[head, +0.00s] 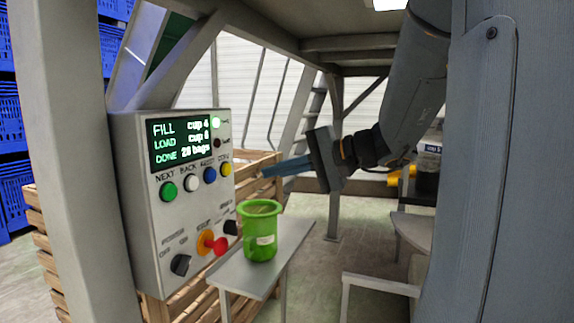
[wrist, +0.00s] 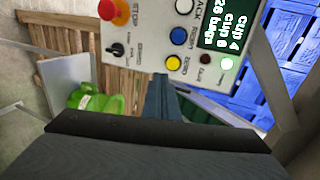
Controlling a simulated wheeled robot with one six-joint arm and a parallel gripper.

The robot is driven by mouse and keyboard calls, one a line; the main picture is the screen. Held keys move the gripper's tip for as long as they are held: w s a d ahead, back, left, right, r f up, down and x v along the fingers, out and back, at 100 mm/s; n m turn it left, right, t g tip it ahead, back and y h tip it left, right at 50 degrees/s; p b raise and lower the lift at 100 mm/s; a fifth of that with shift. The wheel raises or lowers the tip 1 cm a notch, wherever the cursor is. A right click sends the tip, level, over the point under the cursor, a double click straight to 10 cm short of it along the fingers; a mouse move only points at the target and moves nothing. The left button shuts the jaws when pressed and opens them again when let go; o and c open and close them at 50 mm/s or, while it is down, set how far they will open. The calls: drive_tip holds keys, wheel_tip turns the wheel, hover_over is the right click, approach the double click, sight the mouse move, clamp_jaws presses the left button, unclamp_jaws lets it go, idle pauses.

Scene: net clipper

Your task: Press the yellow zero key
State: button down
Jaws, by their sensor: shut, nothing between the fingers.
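The yellow zero key (head: 226,169) is a round button at the right end of the top key row on the grey control panel (head: 150,232). In the wrist view the yellow key (wrist: 174,63) lies just beyond my fingertips. My gripper (head: 266,171) is shut and empty, its blue-grey fingers pointing left at the panel from the right. In the head view a gap shows between the fingertips and the key. In the wrist view the fingertips (wrist: 160,82) are slightly left of the key's centre.
A blue key (head: 210,175), white key (head: 191,183) and green key (head: 168,190) share the row. A red stop button (head: 217,245) is lower down. A green cup (head: 260,240) stands on a small grey shelf (head: 230,275) below my gripper. A wooden crate (head: 258,160) is behind.

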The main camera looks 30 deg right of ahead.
drive_tip(key=p, duration=0.2)
approach(226, 177)
drive_tip(key=x, duration=0.4)
drive_tip(key=shift+w+a+f, duration=0.1)
drive_tip(key=shift+w+a, duration=0.1)
drive_tip(key=shift+a, duration=0.15)
drive_tip(key=shift+w, duration=0.1)
